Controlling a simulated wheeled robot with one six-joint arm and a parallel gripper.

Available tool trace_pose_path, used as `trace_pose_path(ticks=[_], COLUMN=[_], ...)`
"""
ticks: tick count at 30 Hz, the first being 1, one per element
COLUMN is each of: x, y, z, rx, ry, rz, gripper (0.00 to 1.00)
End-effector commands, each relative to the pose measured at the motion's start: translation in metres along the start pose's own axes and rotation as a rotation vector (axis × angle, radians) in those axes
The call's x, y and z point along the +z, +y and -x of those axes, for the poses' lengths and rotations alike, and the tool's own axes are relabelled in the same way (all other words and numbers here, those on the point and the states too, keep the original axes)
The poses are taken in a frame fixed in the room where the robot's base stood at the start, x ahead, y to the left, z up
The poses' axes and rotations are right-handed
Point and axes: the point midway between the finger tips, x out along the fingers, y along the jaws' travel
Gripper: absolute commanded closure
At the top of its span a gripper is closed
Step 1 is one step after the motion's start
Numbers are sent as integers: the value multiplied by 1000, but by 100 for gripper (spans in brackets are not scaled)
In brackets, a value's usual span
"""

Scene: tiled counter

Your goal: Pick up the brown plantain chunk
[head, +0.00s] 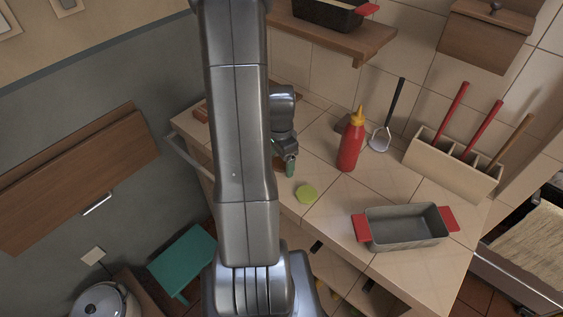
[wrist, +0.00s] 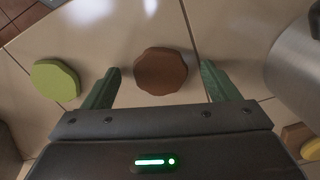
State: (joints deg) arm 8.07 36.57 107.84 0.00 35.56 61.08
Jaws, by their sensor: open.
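The brown plantain chunk (wrist: 161,71) is a dark brown, many-sided disc lying on the tiled counter. In the wrist view it sits between the two green fingertips of my gripper (wrist: 160,76), a little ahead of the palm, with a gap on each side. My gripper is open and empty. In the head view my gripper (head: 285,163) is low over the counter, partly behind my arm; a sliver of brown shows beside it, too small to identify surely.
A green chunk (wrist: 55,80) lies left of the fingers; it also shows in the head view (head: 306,193). A red bottle (head: 351,142), a ladle (head: 380,138), a grey pan (head: 405,228) and a utensil holder (head: 450,165) stand to the right. Brown and yellow pieces (wrist: 312,149) lie at the wrist view's right.

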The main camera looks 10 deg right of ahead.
Motion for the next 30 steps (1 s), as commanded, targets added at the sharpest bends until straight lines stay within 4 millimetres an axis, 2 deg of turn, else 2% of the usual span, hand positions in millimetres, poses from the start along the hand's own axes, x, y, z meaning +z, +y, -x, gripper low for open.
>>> trace_pose_path(ticks=[2,3,10,20,26,30], x=[0,0,0,0,0,0], y=[0,0,0,0,-1,-1], z=[0,0,0,4,28,53], rx=[0,0,0,-1,-4,-5], ry=[0,0,0,0,2,3], rz=[0,0,0,0,0,0], gripper=[19,23,67,67,67,67])
